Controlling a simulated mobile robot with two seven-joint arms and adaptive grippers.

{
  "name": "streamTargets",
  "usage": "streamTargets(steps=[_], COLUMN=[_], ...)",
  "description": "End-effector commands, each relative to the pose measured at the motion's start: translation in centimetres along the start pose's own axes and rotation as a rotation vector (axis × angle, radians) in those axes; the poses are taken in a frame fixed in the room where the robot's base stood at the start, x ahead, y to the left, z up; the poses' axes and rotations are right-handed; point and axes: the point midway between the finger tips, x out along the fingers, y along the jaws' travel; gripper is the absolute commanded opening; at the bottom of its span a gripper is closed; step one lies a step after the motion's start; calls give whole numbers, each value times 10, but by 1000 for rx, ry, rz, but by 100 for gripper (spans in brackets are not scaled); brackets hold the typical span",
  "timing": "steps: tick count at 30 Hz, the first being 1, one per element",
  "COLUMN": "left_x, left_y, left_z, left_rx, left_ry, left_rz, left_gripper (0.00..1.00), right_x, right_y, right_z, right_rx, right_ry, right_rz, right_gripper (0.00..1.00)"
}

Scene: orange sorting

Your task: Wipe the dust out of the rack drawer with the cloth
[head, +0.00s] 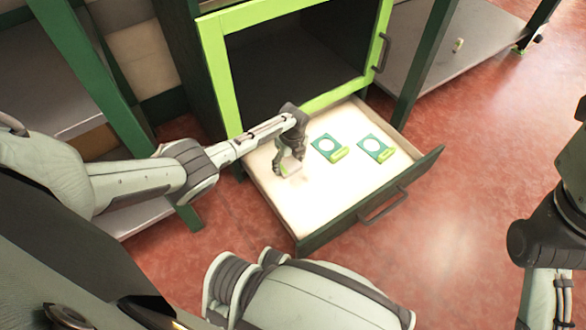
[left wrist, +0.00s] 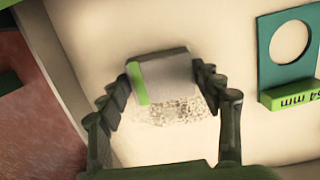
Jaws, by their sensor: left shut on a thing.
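The rack drawer (head: 318,203) is pulled out, with a pale floor and a dark green front. My left gripper (head: 289,165) reaches down into its left part and is shut on the cloth (head: 291,168). In the left wrist view the cloth (left wrist: 168,75) is a grey-white block with a green stripe, held between the two fingers (left wrist: 165,95). A patch of speckled dust (left wrist: 170,110) lies on the drawer floor beside the cloth, on the gripper's side. Whether dust lies under the cloth is hidden. My right gripper is out of view.
Two green plates with round holes (head: 328,148) (head: 376,149) lie in the drawer, right of the cloth. The drawer's side wall stands close left of the cloth in the wrist view. A green-framed cabinet opening (head: 300,70) is above the drawer. Red floor (head: 470,220) is clear at right.

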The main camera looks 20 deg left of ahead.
Motion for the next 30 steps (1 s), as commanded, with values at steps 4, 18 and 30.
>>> streamTargets(steps=[4,18,30], left_x=[1,1,-2], left_y=[-4,-24,-22], left_z=[1,-4,-38], left_rx=[1,2,2], left_ry=[0,2,5], left_rz=[-1,0,2], left_gripper=[42,42,42], right_x=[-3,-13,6], right_y=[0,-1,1], right_z=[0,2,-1], right_rx=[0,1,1], right_ry=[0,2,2], right_rz=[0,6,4], right_gripper=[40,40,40])
